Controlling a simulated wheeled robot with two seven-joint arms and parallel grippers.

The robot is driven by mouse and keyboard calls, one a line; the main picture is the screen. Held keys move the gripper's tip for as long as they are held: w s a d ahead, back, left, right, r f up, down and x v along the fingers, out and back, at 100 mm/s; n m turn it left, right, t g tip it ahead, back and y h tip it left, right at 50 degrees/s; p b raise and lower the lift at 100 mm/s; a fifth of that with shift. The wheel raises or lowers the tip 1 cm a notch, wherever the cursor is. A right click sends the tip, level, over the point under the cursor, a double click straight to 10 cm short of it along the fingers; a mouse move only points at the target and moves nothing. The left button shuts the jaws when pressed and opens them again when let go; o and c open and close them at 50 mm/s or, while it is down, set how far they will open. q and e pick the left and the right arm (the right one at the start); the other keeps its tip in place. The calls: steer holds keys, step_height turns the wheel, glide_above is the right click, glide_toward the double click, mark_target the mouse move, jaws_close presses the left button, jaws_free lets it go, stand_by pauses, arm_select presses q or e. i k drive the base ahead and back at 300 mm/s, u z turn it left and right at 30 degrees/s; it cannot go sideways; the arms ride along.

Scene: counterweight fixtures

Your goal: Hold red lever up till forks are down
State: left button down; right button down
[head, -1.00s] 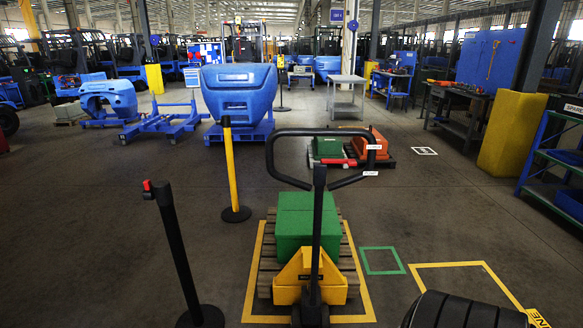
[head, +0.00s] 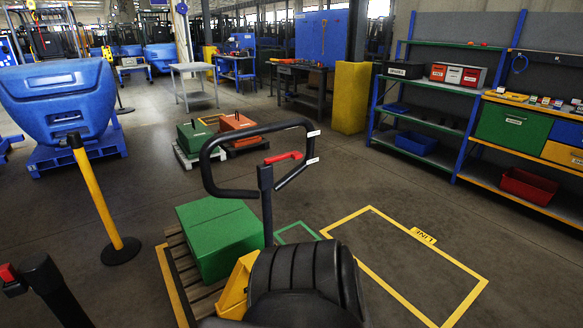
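The pallet jack's black loop handle (head: 205,165) stands up in the middle of the head view. The red lever (head: 283,157) sits inside the loop, near its right side, and nothing is seen touching it. The yellow jack body (head: 237,290) is partly covered by a black ribbed shape. A green block load (head: 220,240) rests on the wooden pallet (head: 205,302). The forks are hidden beneath the pallet and load, so their height cannot be told. Neither of my grippers is in view.
The black ribbed shape (head: 300,280) fills the bottom middle; I cannot tell what it is. A yellow post (head: 97,200) stands left, and a black post with a red top (head: 45,280) at lower left. Shelving (head: 430,85) stands right. The yellow-outlined floor area (head: 410,270) is clear.

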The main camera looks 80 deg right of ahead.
mark_target(295, 155)
steer(key=z, duration=0.45)
steer(key=i, duration=0.65)
steer(key=z, duration=1.3)
steer(key=i, duration=0.45)
steer(key=z, duration=0.4)
